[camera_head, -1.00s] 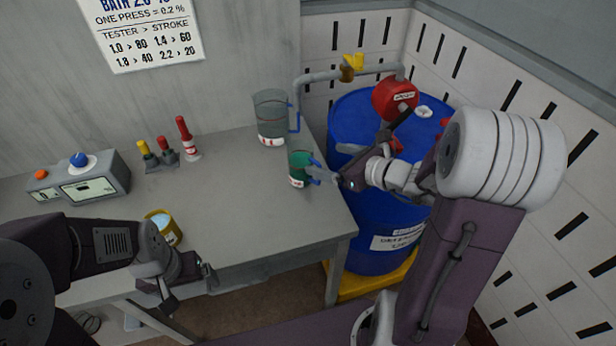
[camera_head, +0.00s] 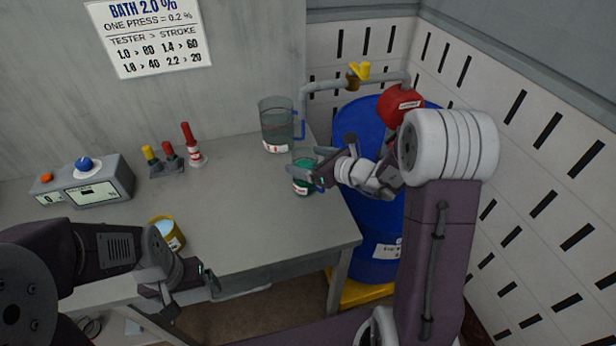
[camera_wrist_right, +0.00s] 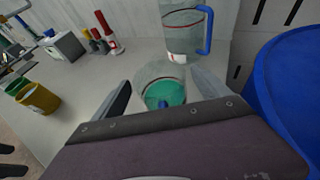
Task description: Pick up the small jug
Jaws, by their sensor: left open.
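The small jug (camera_head: 303,186) is clear, with green liquid and a blue handle. It stands upright near the right end of the grey table. My right gripper (camera_head: 308,170) is at the jug's upper part. In the right wrist view, the small jug (camera_wrist_right: 162,90) lies between the two spread fingers of my right gripper (camera_wrist_right: 160,98), one on each side; finger contact is not clear. The gripper hides part of the jug. My left gripper (camera_head: 203,283) is open and empty at the table's front edge.
A larger clear jug (camera_head: 277,125) with a blue handle stands just behind. A blue drum (camera_head: 375,225) is right of the table. A yellow cup (camera_head: 168,234), a tester box (camera_head: 98,185) and small red and yellow bottles (camera_head: 190,146) stand further left. The table's middle is clear.

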